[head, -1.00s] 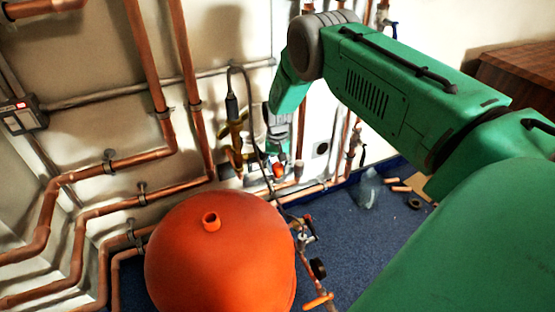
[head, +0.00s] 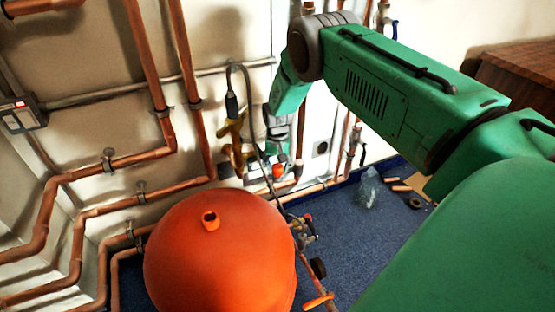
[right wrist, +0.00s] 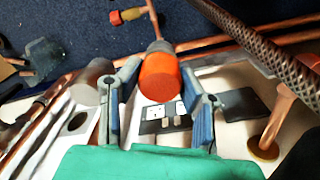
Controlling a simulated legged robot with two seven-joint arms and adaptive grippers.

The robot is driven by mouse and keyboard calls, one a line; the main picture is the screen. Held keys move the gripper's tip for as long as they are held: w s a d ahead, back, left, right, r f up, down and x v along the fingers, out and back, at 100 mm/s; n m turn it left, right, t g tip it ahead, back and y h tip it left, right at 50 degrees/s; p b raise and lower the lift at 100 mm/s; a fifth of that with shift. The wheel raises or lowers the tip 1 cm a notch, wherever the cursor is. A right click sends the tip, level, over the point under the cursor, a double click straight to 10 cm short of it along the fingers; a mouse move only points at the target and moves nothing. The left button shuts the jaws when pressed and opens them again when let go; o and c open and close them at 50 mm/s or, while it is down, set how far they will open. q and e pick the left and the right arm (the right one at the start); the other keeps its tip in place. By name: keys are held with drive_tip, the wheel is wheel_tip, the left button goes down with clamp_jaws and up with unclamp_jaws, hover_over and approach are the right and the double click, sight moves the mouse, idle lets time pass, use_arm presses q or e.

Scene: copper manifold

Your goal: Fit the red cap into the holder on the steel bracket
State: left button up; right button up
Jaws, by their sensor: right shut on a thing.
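The red cap (right wrist: 158,78) is an orange-red cylinder between the two blue-grey fingers of my right gripper (right wrist: 160,68) in the right wrist view. The gripper is shut on it. A grey cylindrical part (right wrist: 160,46) shows just beyond the cap; I cannot tell if they touch. In the head view the cap (head: 278,171) is a small red spot below my right gripper (head: 278,158), close to the wall pipes. I cannot clearly make out the steel bracket or its holder. My left gripper is not in view.
A large orange vessel (head: 215,255) stands in front of the wall. Copper pipes (head: 185,75) and a dark hose (head: 258,140) run close to my right gripper. A clear bag (head: 369,188) lies on the blue floor. A wooden cabinet (head: 520,80) stands at right.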

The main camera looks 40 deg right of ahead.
drive_tip(key=shift+f+b, duration=0.5)
drive_tip(key=shift+f, duration=0.15)
drive_tip(key=o, duration=1)
drive_tip(key=shift+r, duration=0.5)
wheel_tip(320, 180, up, 11)
drive_tip(key=shift+w+f, duration=0.1)
